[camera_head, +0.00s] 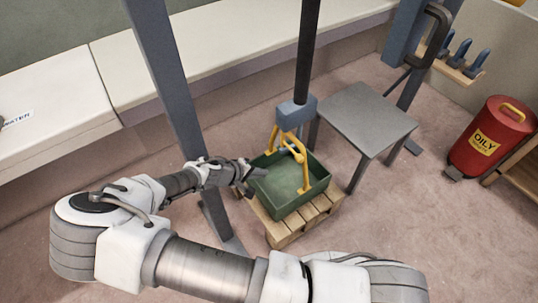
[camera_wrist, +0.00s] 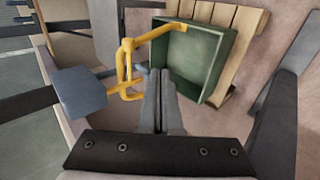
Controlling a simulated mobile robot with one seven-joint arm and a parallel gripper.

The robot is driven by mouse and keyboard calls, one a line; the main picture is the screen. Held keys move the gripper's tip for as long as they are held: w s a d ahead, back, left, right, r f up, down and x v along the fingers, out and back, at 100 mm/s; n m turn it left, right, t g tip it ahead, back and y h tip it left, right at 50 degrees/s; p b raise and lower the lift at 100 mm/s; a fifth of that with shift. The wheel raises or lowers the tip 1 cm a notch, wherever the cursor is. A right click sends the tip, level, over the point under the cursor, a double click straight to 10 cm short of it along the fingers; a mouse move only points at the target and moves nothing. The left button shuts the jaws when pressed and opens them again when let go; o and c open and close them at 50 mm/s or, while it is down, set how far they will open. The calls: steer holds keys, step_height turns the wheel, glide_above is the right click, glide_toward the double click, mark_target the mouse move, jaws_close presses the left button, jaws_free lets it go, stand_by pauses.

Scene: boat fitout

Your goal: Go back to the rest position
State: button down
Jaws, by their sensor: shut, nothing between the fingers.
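My gripper (camera_head: 256,178) is at the end of my outstretched arm, at the left rim of a green crate (camera_head: 318,183) in the head view. In the wrist view my gripper (camera_wrist: 160,75) has its two fingers together with nothing between them. The green crate (camera_wrist: 222,67) appears beyond the fingertips, and its inside looks empty. A yellow hook frame (camera_head: 302,165) hangs from a blue-grey block (camera_head: 296,113) on a dark post and reaches into the crate. In the wrist view the yellow frame (camera_wrist: 128,60) is just left of the fingers. I cannot tell whether they touch.
The crate stands on a wooden pallet (camera_head: 285,233). A blue-grey upright (camera_head: 165,75) rises close to my forearm. A grey table (camera_head: 365,117) stands behind the crate. A red oily-waste bin (camera_head: 490,137) is at the right. A pale bench (camera_head: 215,50) runs along the back.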

steer(key=shift+s+r, duration=0.1)
steer(key=shift+r, duration=0.05)
steer(key=s+d+r+m+g+y, duration=0.1)
steer(key=s+d+r+m+y, duration=0.15)
steer(key=r, duration=0.55)
steer(key=s+d+r+m+g+y, duration=0.2)
steer(key=r+y, duration=0.1)
steer(key=r, duration=0.6)
steer(key=s+d+r+m+g+y, duration=0.1)
steer(key=s+d+r+m+y, duration=0.1)
steer(key=r, duration=0.6)
steer(key=s+d+r+t, duration=0.2)
steer(key=s+d+r, duration=0.2)
steer(key=s+r, duration=0.25)
steer(key=s+d+r+t, duration=0.2)
steer(key=s+d+r, duration=0.3)
steer(key=r, duration=0.3)
step_height(320, 180, up, 19)
steer(key=p, duration=1.8)
steer(key=shift+s+f+p, duration=0.15)
steer(key=shift+s+p, duration=0.15)
steer(key=shift+s, duration=0.1)
